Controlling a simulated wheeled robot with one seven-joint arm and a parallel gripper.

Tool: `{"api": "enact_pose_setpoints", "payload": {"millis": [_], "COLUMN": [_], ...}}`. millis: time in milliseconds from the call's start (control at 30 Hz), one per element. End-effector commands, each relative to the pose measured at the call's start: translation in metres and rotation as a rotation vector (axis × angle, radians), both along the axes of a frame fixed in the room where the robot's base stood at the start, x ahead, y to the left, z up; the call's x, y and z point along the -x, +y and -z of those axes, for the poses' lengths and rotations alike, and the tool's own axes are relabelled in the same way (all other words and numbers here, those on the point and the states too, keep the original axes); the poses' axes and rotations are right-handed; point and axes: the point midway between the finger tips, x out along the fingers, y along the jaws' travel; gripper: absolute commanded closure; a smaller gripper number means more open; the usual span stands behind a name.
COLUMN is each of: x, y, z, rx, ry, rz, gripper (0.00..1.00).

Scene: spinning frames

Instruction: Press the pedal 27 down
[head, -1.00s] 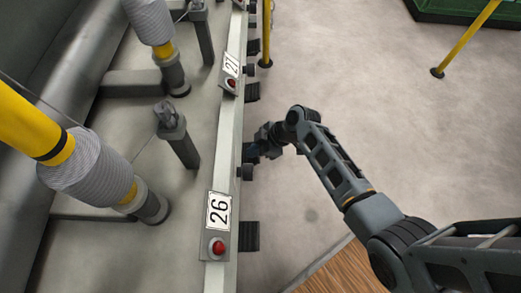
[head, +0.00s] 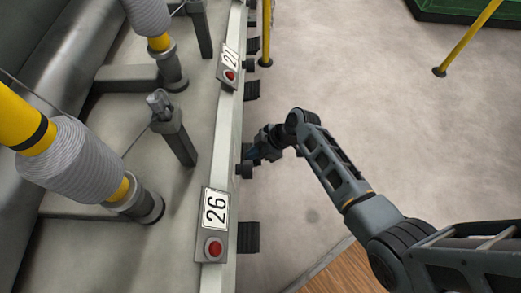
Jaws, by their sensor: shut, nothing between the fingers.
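The number plate 27 (head: 230,57) with a red button is on the pale rail, in the upper middle of the head view. A black ribbed pedal (head: 252,91) sticks out low from the rail's right side, just below plate 27 in the picture. My gripper (head: 252,154) is down by the rail's right side, between plates 26 and 27, apart from that pedal. It is small and partly hidden by its own wrist; its fingers look shut and empty. I cannot tell whether it touches the dark part (head: 244,170) beside it.
Plate 26 (head: 215,207) with its red button is nearer, with another black pedal (head: 249,237) beside it. The pale rail (head: 228,135) borders the spinning machine on the left. Yellow posts (head: 266,35) (head: 465,42) stand on the floor. Open floor (head: 370,110) lies to the right.

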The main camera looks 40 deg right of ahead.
Motion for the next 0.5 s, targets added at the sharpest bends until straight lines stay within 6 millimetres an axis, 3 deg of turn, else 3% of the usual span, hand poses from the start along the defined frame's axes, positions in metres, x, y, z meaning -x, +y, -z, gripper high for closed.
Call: {"api": "enact_pose_setpoints", "payload": {"millis": [500], "x": [0.000], "y": [0.000], "z": [0.021], "rx": [0.000], "ry": [0.001], "rz": [-0.001], "gripper": [1.00]}}
